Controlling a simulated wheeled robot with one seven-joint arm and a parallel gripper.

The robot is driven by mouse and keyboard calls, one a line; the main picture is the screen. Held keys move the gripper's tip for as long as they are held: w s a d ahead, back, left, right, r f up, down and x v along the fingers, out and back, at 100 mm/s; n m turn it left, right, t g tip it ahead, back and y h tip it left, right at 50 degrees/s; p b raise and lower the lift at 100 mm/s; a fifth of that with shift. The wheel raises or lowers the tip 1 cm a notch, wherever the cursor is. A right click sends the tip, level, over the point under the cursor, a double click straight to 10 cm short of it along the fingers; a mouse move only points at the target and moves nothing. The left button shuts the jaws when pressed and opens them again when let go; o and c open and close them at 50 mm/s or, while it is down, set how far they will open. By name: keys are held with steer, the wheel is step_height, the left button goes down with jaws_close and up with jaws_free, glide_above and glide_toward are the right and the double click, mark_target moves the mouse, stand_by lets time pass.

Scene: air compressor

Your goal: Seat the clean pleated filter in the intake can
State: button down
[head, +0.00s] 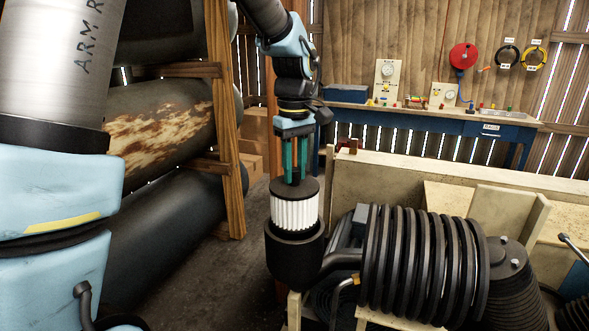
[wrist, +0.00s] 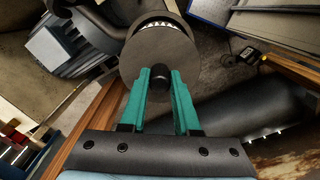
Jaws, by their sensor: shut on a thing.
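The pleated filter (head: 294,213) has white pleats and a dark round top cap. It stands upright at the mouth of the black intake can (head: 295,256), its lower part hidden by the can's rim. My gripper (head: 295,178) comes from above, its green fingers shut on the small knob at the centre of the cap. In the wrist view the filter's cap (wrist: 160,52) fills the middle, with the knob between the two fingertips (wrist: 160,82). A strip of pleats and part of the can show past the cap's far edge. I cannot tell how deep the filter sits.
A ribbed black compressor body (head: 425,250) joins the can by a pipe on the right. Large rusty tanks (head: 160,125) and a wooden post (head: 226,120) stand at the left. A blue workbench (head: 430,122) with small parts is behind a low pale wall (head: 450,170).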

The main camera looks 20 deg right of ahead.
mark_target(294, 210)
steer(key=shift+f+b, duration=3.4)
steer(key=shift+f, duration=2.05)
steer(key=c, duration=0.6)
jaws_free()
steer(key=shift+o, duration=0.2)
step_height(294, 210, up, 11)
steer(key=shift+f+b, duration=0.1)
steer(key=shift+b, duration=0.95)
